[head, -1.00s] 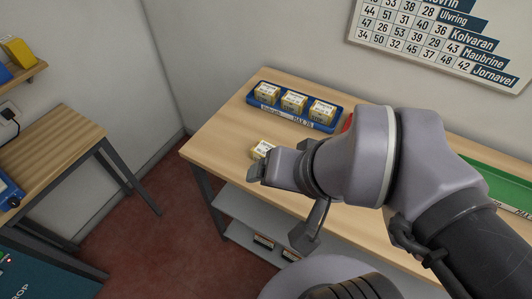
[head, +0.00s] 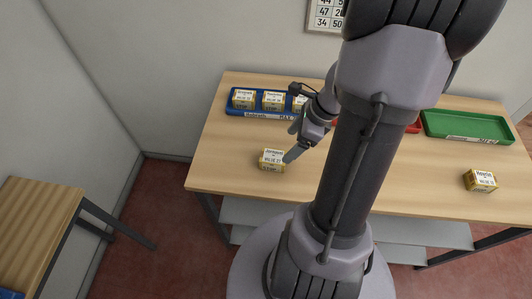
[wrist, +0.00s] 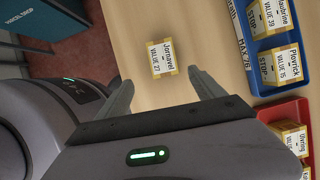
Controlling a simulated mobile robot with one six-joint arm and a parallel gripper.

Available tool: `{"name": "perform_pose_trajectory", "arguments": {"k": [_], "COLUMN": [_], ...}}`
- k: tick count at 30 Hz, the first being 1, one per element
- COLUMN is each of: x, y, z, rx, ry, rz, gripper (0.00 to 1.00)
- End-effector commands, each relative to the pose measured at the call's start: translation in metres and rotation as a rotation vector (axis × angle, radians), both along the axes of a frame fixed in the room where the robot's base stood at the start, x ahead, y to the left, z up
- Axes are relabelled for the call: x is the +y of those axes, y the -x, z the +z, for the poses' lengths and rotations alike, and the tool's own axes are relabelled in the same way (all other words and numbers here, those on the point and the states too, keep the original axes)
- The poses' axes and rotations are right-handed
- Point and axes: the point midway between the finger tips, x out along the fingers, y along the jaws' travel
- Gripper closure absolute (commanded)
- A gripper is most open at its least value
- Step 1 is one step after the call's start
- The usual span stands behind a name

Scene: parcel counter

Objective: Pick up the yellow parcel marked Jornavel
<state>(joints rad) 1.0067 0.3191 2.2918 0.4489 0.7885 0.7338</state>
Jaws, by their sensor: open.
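The yellow parcel marked Jornavel (head: 272,160) lies on the wooden counter (head: 225,170) near its front edge, left of my arm. In the wrist view the Jornavel parcel (wrist: 161,58) shows its white label with "VALUE 27", just beyond the gap between my fingertips. My gripper (head: 293,144) is above the counter, close to the parcel's right side in the head view. In the wrist view my gripper (wrist: 160,80) is open, with nothing between its fingers.
A blue tray (head: 237,112) behind holds several similar parcels. A red tray (head: 414,127) is mostly hidden by my arm. An empty green tray (head: 470,127) and another yellow parcel (head: 480,180) are at right. The counter around the Jornavel parcel is clear.

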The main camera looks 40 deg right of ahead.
Motion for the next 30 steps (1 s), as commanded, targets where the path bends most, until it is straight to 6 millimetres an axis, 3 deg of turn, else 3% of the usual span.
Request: {"name": "perform_pose_trajectory", "arguments": {"k": [1,6,11,18,24,26,30], "x": [0.004,0.013,0.016,0.024,0.024,0.024,0.024], "y": [-0.004,-0.016,-0.022,-0.042,-0.044,-0.044,-0.044], "z": [-0.021,-0.054,-0.064,-0.104,-0.104,-0.103,-0.103], "rx": [0.002,0.000,0.000,0.001,-0.001,-0.001,-0.001], "ry": [-0.002,-0.001,0.002,0.001,0.003,0.003,0.003], "rz": [0.003,0.004,0.004,0.005,0.003,0.003,0.003], "gripper": [0.22,0.22,0.22,0.22,0.22,0.30,0.57]}}
